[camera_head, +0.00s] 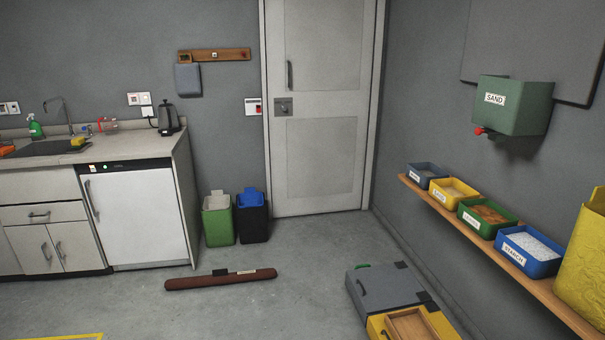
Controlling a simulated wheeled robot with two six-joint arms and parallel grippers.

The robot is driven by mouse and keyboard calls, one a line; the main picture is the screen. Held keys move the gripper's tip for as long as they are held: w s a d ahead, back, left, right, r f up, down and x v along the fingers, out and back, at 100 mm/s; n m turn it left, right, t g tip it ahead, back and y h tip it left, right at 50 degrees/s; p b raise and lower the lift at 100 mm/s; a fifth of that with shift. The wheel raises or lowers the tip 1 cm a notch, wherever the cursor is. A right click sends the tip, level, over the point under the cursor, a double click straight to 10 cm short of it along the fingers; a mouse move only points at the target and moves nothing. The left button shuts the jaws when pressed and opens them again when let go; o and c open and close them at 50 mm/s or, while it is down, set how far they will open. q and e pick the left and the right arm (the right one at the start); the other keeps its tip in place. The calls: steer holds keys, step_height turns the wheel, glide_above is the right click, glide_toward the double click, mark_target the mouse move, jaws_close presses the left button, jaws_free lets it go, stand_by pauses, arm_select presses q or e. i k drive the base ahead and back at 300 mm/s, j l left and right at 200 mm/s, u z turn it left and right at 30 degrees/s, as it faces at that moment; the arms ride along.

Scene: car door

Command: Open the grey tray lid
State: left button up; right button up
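A grey box with a flat grey lid (385,288) sits low on the floor at the right of centre. Its top lies flat, so the lid looks closed. A dark handle (361,289) shows at its left side, and a darker grey patch is at its back right corner. A yellow box (433,325) adjoins its near side, with a wooden tray (410,325) on top. A bit of green (362,266) shows at its far edge. Neither of my grippers is in view.
A wall shelf (548,287) with several labelled bins runs along the right, above the floor. A dark red roll (218,280) lies on the floor left of the grey box. Two bins (218,222) stand by the closed door (318,150). The floor between is clear.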

mark_target(381, 289)
steer(key=i+j+z, duration=0.1)
steer(key=i, duration=1.55)
